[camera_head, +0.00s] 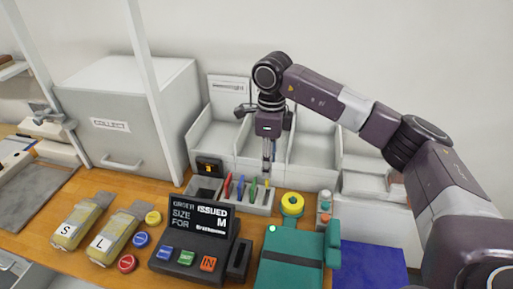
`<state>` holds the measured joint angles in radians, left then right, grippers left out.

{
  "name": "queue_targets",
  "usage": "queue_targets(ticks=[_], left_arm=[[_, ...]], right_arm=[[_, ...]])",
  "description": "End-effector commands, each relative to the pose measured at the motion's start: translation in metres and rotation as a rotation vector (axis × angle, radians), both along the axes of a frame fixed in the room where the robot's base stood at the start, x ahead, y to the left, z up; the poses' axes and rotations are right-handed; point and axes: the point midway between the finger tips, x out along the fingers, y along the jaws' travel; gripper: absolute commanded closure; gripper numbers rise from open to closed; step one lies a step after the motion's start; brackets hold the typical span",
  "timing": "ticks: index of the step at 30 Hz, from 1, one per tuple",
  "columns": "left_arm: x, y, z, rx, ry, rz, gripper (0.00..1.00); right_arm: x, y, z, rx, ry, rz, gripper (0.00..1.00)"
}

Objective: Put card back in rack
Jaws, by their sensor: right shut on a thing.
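A grey rack (259,208) stands behind the terminal, with several thin coloured cards upright in it: red (228,186), blue (240,187) and green (253,190) among them. My right gripper (268,168) points straight down over the right part of this rack. It is shut on a card, which is very small here and mostly hidden by the fingers. I cannot tell whether the card's lower edge is inside a slot. My left gripper is not in view.
A dark terminal (201,220) reading "ISSUED" and "M" stands in front of the rack. White bins (314,150) stand behind. Bags marked S (80,222) and L (118,236) lie left.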

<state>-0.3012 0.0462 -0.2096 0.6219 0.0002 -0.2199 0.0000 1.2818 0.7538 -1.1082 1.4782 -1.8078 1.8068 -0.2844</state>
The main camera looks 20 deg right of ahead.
Motion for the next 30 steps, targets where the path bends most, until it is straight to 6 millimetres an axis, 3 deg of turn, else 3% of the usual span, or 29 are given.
queue_targets(ticks=[6,10,14,23,30], left_arm=[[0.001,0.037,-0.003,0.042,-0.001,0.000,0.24],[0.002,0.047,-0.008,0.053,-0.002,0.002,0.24],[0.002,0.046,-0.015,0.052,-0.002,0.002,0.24],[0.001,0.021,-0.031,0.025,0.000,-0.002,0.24],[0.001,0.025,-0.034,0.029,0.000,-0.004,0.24]], right_arm=[[0.000,-0.004,-0.009,-0.001,-0.001,-0.008,0.81],[0.000,-0.004,-0.018,-0.001,-0.001,-0.008,0.81],[0.000,-0.003,-0.030,0.000,0.000,-0.008,0.81],[0.000,-0.003,-0.056,0.000,0.000,-0.007,0.81],[0.000,-0.003,-0.062,0.001,-0.001,-0.007,0.81]])
